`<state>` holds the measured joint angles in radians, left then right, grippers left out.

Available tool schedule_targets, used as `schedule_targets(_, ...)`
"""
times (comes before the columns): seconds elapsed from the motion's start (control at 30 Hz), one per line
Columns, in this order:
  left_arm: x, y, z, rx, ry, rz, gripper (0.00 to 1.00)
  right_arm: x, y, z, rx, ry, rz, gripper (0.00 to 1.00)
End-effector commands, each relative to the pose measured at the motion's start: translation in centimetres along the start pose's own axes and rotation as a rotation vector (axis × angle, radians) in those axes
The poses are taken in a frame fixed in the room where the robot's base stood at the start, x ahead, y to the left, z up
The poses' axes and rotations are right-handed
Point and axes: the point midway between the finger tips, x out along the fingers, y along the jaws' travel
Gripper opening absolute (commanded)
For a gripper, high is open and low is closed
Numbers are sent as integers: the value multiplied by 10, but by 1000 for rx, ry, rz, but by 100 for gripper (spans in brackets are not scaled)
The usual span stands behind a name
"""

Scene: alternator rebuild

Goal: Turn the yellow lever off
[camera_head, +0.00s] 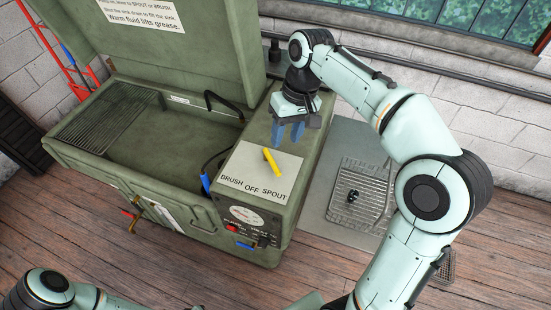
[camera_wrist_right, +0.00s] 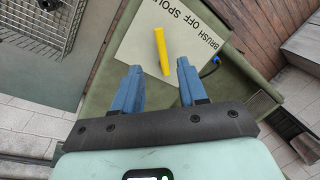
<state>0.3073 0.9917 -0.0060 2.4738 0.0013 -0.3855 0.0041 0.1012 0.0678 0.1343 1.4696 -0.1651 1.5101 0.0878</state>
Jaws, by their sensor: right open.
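The yellow lever (camera_head: 272,161) sits on a pale label plate (camera_head: 240,166) on top of the green washer's right-hand housing. The plate reads BRUSH, OFF, SPOUT, and the lever's near end points toward the SPOUT side. My right gripper (camera_head: 288,138) is open and empty, fingers down, just behind the lever and above the housing. In the right wrist view the lever (camera_wrist_right: 161,50) lies beyond and between the two blue fingertips (camera_wrist_right: 159,72), with no visible contact. My left gripper is out of view; only part of my left arm shows at the lower left.
The washer's open basin (camera_head: 150,140) has a wire rack (camera_head: 105,118) on its left and its lid raised behind. A blue-tipped brush (camera_head: 206,182) stands at the basin's right edge. A wire tray (camera_head: 358,190) with a small dark part is right of the housing.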

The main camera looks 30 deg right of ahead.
Motion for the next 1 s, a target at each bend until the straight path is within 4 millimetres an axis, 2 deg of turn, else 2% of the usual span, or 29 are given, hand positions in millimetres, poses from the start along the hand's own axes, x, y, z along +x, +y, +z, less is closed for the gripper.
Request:
schedule_targets(0.03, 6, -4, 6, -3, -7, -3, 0, 16, 1, 2, 1, -9, 1, 42)
schedule_targets(0.1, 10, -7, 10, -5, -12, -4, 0, 32, 1, 2, 1, -9, 1, 42)
schedule_targets(0.4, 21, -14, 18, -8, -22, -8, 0, 87, 0, 1, 0, -6, 0, 42)
schedule_targets(0.6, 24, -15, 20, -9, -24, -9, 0, 103, 0, 0, 0, -1, 0, 42)
schedule_targets(0.93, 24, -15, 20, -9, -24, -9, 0, 105, 0, 0, 0, 0, 0, 42)
schedule_targets(1.0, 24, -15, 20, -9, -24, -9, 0, 105, 0, 0, 0, 0, 0, 19)
